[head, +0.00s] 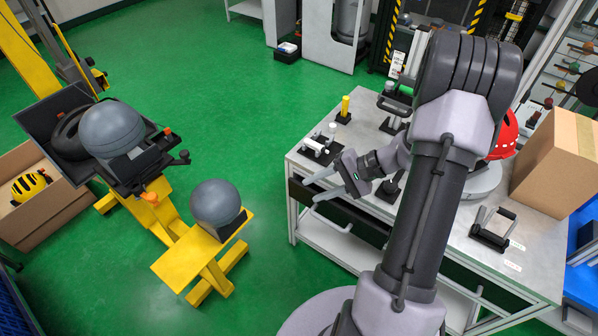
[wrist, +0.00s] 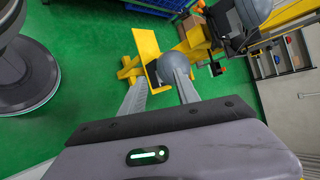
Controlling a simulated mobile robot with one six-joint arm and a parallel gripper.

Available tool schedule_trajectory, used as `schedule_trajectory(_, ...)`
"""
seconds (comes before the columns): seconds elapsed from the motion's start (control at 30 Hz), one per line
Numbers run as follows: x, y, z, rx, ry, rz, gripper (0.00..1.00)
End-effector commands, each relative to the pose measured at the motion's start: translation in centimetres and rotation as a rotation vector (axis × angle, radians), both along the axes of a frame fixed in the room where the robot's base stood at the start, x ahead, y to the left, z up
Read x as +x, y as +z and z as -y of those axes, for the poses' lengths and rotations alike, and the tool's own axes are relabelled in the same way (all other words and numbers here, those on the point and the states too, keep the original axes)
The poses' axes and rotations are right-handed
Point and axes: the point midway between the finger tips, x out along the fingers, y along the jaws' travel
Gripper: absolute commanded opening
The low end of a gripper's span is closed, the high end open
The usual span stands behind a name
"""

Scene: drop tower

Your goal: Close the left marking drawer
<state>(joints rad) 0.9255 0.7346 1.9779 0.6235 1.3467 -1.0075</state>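The left marking drawer (head: 363,226) shows in the head view as a dark front under the left part of the grey worktable's (head: 432,222) front edge. A pale bar handle (head: 331,224) is on its lower left. How far the drawer stands out is hard to tell, as my arm covers the area to its right. My gripper (head: 309,191) is open and empty, with its fingers pointing left over the table's left front corner, above the drawer handle. In the wrist view my gripper (wrist: 160,98) has its two fingers wide apart, with only floor and distant equipment beyond; the drawer is not seen there.
Small tools and a yellow-topped post (head: 344,108) stand on the table. A black-handled fixture (head: 491,228) and a cardboard box (head: 560,160) are at its right. A yellow stand with a grey ball (head: 216,202) is to the left. Green floor between is clear.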

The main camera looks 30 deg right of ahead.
Motion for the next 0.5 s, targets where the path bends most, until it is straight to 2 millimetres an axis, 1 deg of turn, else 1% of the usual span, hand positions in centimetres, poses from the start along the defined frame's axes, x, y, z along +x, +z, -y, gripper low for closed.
schedule_trajectory(0.03, -1.1, -4.3, 3.0, 0.087, -0.116, 0.026, 0.38)
schedule_trajectory(0.07, -1.7, -6.7, 4.7, 0.129, -0.19, 0.058, 0.38)
schedule_trajectory(0.1, -2.8, -10.1, 6.7, 0.177, -0.292, 0.101, 0.38)
schedule_trajectory(0.13, -3.9, -12.6, 8.0, 0.205, -0.37, 0.135, 0.38)
schedule_trajectory(0.17, -5.0, -15.0, 9.0, 0.228, -0.447, 0.167, 0.38)
schedule_trajectory(0.2, -6.5, -18.0, 10.0, 0.248, -0.546, 0.207, 0.38)
schedule_trajectory(0.3, -9.9, -24.1, 11.0, 0.268, -0.756, 0.283, 0.38)
schedule_trajectory(0.4, -11.9, -27.7, 10.9, 0.264, -0.885, 0.323, 0.38)
schedule_trajectory(0.5, -12.4, -29.1, 10.7, 0.258, -0.933, 0.338, 0.38)
